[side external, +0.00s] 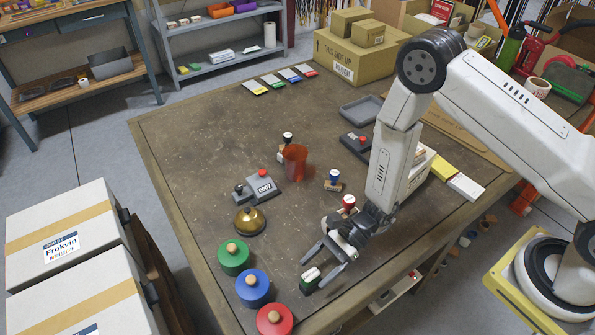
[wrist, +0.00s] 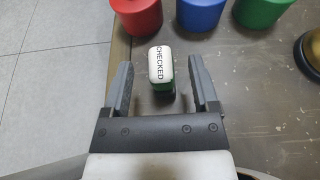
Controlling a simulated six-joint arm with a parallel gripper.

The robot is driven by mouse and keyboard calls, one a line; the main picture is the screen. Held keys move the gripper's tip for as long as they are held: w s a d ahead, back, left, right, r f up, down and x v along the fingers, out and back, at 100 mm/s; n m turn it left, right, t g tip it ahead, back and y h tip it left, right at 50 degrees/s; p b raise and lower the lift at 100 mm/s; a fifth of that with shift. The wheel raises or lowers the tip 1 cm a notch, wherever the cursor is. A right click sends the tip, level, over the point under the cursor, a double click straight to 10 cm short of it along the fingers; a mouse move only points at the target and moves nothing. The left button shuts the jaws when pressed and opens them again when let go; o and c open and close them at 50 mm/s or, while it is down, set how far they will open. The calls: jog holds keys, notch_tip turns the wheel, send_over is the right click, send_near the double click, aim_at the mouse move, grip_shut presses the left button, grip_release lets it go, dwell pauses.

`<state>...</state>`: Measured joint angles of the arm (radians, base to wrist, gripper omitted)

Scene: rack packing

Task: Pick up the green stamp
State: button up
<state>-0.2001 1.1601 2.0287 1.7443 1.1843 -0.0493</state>
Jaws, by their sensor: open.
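The green stamp (side external: 311,280) stands near the front edge of the table, with a white top and a green body. In the wrist view the stamp (wrist: 160,66) shows its white top with the word CHECKED. My gripper (side external: 326,262) is open and tilted down towards the table. In the wrist view the stamp lies between the line of the two fingers of my gripper (wrist: 158,75), around the level of their tips, with a gap on both sides. I cannot tell the exact height of the fingers over the table.
Red (side external: 274,320), blue (side external: 252,287) and green (side external: 233,256) round pots with wooden knobs stand close to the stamp. The table's left middle is clear.

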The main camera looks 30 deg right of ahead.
aim_at(317, 269)
jog(key=shift+a, duration=0.1)
dwell(0.4)
grip_shut()
jog(key=shift+r, duration=0.1)
notch_tip(317, 269, up, 10)
dwell(1.1)
dwell(0.5)
